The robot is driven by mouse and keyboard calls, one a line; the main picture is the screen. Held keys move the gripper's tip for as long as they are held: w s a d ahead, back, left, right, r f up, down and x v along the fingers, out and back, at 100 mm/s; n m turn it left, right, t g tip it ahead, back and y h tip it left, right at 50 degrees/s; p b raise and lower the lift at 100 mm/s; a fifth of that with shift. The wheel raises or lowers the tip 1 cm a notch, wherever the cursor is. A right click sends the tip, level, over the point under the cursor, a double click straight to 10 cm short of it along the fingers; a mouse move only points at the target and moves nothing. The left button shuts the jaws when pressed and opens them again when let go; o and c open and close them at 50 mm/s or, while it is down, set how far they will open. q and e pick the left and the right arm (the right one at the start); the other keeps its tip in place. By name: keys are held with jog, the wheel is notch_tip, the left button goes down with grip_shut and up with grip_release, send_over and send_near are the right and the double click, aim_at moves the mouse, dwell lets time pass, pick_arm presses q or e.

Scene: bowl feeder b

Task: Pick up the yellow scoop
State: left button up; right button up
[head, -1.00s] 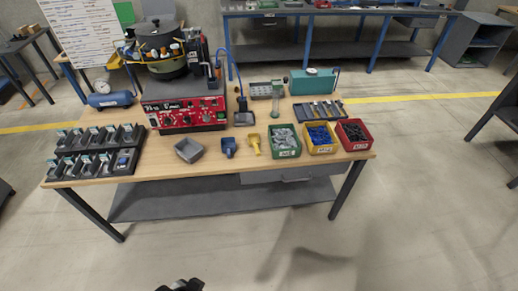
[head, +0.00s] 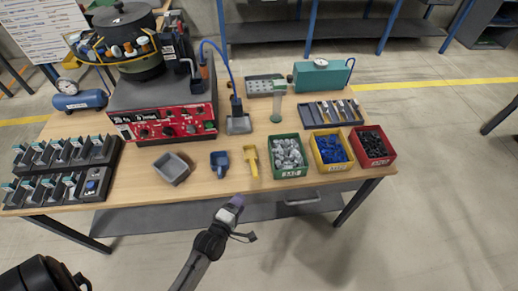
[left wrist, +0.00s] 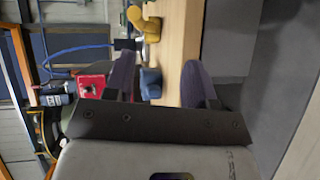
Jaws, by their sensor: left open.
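The yellow scoop (head: 251,160) lies near the front edge of the wooden table, between the blue scoop (head: 220,162) and the green bin (head: 289,172). It also shows at the top of the left wrist view (left wrist: 144,24), beyond the fingers. My left gripper (head: 238,201) is in front of the table's front edge, on the near side of the scoops and apart from them. Its two fingers (left wrist: 158,62) are open with nothing held, and the blue scoop shows between them in the left wrist view (left wrist: 150,82). My right gripper is not in view.
A grey tray (head: 172,169) lies left of the blue scoop. Yellow (head: 331,167) and red (head: 376,163) bins of parts stand right of the green one.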

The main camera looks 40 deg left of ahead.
pick_arm(q)
jog(key=r+n+t, duration=0.1)
jog(key=r+n, duration=0.1)
jog(key=n, duration=0.1)
jog(key=n+b, duration=0.1)
send_near(254, 171)
jog(key=w+f, duration=0.2)
jog(key=w, duration=0.3)
jog(key=shift+y, duration=0.4)
jog(key=x, duration=0.1)
jog(key=b+x, duration=0.1)
jog(key=x, duration=0.2)
jog(key=shift+w+a+r, duration=0.2)
jog(key=shift+a+r, duration=0.05)
jog(key=shift+a, duration=0.15)
jog(key=shift+w, duration=0.35)
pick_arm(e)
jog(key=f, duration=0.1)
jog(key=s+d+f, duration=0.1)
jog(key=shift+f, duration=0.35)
pick_arm(q)
jog(key=shift+c, duration=0.3)
grip_shut()
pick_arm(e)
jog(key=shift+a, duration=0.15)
